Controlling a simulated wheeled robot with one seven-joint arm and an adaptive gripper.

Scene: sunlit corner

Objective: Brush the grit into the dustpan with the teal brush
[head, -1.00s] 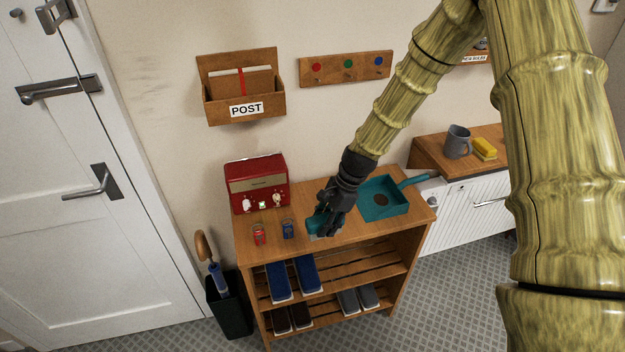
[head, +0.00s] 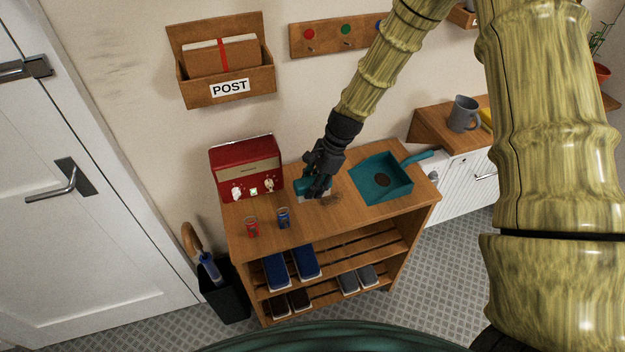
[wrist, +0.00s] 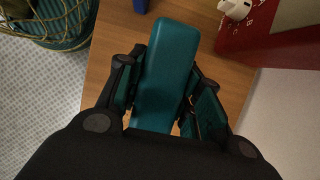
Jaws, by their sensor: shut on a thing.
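The teal brush (wrist: 166,70) lies between my gripper's fingers in the wrist view, its block pointing away from the palm. In the head view my gripper (head: 316,188) is shut on the brush (head: 303,187), low over the wooden bench top, left of the dustpan. Whether the bristles touch the wood is hard to tell. A faint patch of grit (head: 331,200) lies on the wood just right of the brush. The teal dustpan (head: 368,190) rests on the right of the bench top, handle towards the back right. A dark round patch shows on its floor; I cannot tell what it is.
A red appliance with knobs (head: 245,168) stands at the back left of the bench (head: 300,232). A grey mug (head: 464,114) is on the right-hand cabinet.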

